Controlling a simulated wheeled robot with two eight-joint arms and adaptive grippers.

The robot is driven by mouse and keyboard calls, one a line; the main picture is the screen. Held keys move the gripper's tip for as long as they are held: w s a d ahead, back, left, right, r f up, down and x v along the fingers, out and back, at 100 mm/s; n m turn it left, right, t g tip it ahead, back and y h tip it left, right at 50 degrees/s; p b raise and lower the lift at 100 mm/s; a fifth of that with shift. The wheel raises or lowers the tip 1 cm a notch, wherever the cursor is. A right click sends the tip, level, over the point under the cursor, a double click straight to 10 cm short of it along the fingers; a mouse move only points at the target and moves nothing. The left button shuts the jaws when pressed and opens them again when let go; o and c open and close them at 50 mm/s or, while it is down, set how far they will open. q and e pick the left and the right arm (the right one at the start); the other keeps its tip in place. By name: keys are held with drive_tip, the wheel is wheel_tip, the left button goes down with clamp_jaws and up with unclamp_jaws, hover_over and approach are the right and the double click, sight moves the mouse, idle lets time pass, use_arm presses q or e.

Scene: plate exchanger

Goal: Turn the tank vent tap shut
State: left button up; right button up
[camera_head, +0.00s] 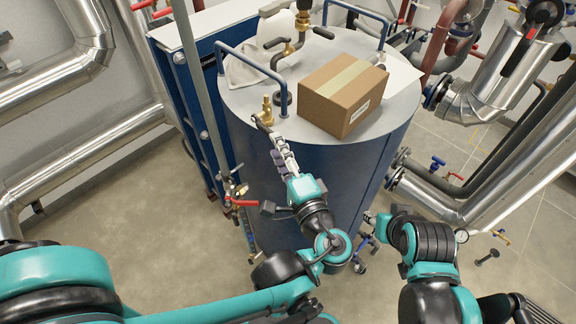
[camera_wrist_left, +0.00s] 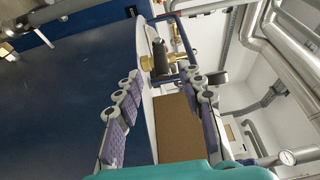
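A brass tap (camera_head: 267,110) stands at the front edge of the tank lid, and I take it for the vent tap. Its dark lever (camera_head: 262,121) points toward the near edge. In the left wrist view the brass body (camera_wrist_left: 148,63) and black lever (camera_wrist_left: 160,58) show ahead, between the fingertips in the picture. My left gripper (camera_head: 272,140) is just in front of the tap at the tank's rim. In the left wrist view its fingers (camera_wrist_left: 163,80) are apart; contact with the lever cannot be told. My right gripper (camera_head: 372,220) is low beside the tank, mostly hidden.
A cardboard box (camera_head: 343,92) sits on the tank lid (camera_head: 236,98), right of the tap. A blue handrail (camera_head: 250,62) rises behind the tap. A red-levered valve (camera_head: 240,202) is left of my left gripper. Insulated pipes (camera_head: 500,85) stand at right.

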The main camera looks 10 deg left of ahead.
use_arm(q)
drive_tip(key=v, duration=0.6)
drive_tip(key=shift+d, duration=0.1)
idle(0.3)
drive_tip(key=s+a+f+n+g+h+b, duration=0.2)
drive_tip(key=a+f+n+g+h, duration=0.6)
drive_tip(key=a+f+n, duration=0.4)
drive_tip(key=shift+s+a+f+g+h+b, duration=0.45)
drive_tip(key=shift+a+f+b, duration=0.45)
drive_tip(key=shift+f, duration=0.75)
drive_tip(key=shift+w, duration=0.1)
